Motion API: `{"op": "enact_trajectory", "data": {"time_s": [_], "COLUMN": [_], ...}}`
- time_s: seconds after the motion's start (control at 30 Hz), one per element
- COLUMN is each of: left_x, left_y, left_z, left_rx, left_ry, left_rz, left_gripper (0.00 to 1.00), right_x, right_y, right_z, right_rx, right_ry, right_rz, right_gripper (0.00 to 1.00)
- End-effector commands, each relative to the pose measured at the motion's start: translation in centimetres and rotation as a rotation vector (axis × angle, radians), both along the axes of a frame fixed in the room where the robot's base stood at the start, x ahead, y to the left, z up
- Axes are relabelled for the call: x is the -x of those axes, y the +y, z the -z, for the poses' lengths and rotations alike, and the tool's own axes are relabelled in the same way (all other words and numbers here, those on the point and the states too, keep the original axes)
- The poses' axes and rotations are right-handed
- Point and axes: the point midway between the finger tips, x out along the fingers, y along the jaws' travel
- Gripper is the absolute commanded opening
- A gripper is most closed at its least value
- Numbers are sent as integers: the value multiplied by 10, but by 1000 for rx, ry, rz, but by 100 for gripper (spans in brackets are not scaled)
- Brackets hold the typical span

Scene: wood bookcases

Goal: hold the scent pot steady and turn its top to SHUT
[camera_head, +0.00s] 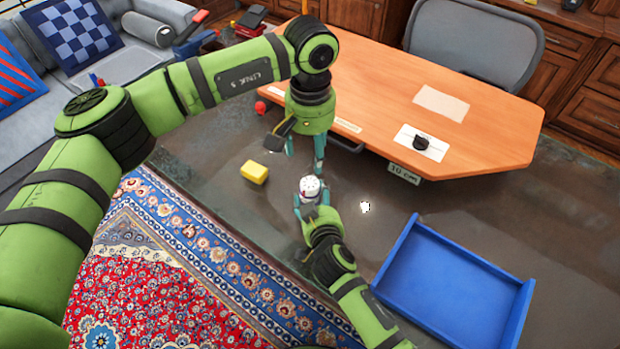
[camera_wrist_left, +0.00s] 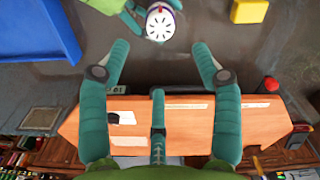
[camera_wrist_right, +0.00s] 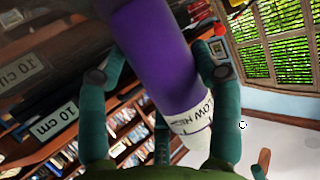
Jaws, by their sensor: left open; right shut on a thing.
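The scent pot has a white top with dark slots (camera_head: 311,186) and a purple body (camera_wrist_right: 158,50). A white lettered band (camera_wrist_right: 190,124) shows at one end in the right wrist view. My right gripper (camera_head: 311,198) is shut around the body, one finger on each side. My left gripper (camera_head: 305,156) is open and empty, pointing down just beyond the pot in the head view. In the left wrist view the slotted top (camera_wrist_left: 159,23) lies ahead of the open fingertips, apart from them. I cannot read which setting the top is at.
A yellow block (camera_head: 254,172) lies left of the pot. A blue tray (camera_head: 408,240) is at the right. The orange-brown desk (camera_head: 380,85) stands behind, with a red object (camera_head: 260,107) by its left end. Grey floor around the pot is mostly clear.

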Motion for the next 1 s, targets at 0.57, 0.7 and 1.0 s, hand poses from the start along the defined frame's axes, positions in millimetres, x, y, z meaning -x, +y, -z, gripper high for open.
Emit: {"op": "enact_trajectory", "data": {"time_s": [0.57, 0.7, 1.0], "left_x": [0, 0, 0], "left_y": [1, 1, 1], "left_z": [97, 101, 101], "left_rx": [-1, -1, -1], "left_ry": [2, 0, 0], "left_rz": [-4, -4, -4], "left_gripper": [65, 65, 37], "right_x": [0, 0, 0], "right_y": [0, 0, 0], "right_z": [0, 0, 0], "right_rx": [0, 0, 0], "right_ry": [-1, -1, -1], "right_rz": [0, 0, 0], "right_gripper": [24, 24, 24]}}
